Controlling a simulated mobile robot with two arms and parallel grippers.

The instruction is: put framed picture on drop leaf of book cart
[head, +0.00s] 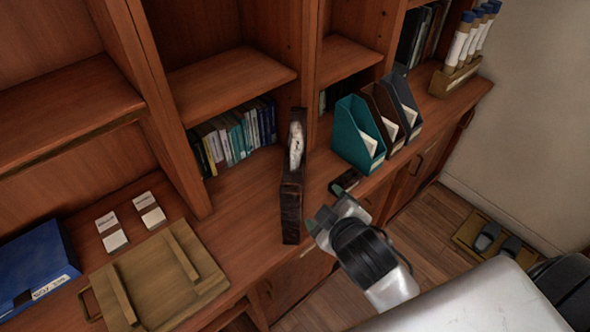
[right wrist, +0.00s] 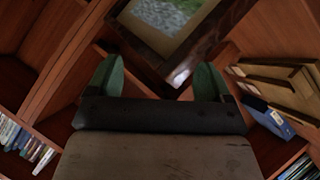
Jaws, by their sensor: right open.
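The framed picture (head: 292,195) stands upright on the wooden counter in the head view, seen nearly edge-on, with a dark brown frame. In the right wrist view its dark frame (right wrist: 208,42) and pale mat fill the top middle, and a lower corner points down toward the gap between my fingers. My right gripper (head: 326,208) is open and empty, just right of the picture. Its green fingertips (right wrist: 158,78) show spread apart in the wrist view. I cannot tell whether they touch the frame. My left gripper and the book cart are not in view.
Teal, brown and grey magazine files (head: 358,137) stand behind my right gripper. A wooden tray (head: 207,287), label cards (head: 112,238) and a blue box file (head: 38,262) lie left on the counter. Books (head: 240,132) fill a cubby. Sandals on a mat (head: 467,236) lie on the floor.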

